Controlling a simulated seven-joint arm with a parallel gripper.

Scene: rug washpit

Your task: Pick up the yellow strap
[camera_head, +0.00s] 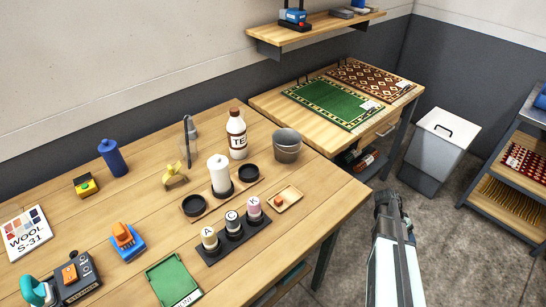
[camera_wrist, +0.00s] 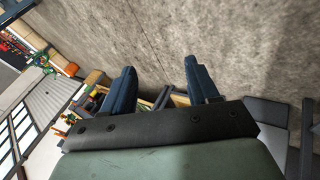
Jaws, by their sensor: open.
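A small yellow bundle (camera_head: 175,177), which looks like the yellow strap, lies on the wooden table (camera_head: 110,215), left of the white cylinder; its exact shape is too small to tell. My gripper (camera_head: 388,198) is off the table's right side, above the floor and far to the right of the bundle. In the wrist view my gripper (camera_wrist: 160,82) shows two dark fingers standing apart, open, with nothing between them. I cannot make out the bundle in the wrist view.
A white cylinder (camera_head: 219,174), a brown-and-white bottle (camera_head: 236,134), a metal bucket (camera_head: 287,146) and a rack of lettered jars (camera_head: 234,234) stand right of the bundle. A yellow button box (camera_head: 86,186) and blue bottle (camera_head: 112,158) stand left. A white bin (camera_head: 438,145) stands on the floor.

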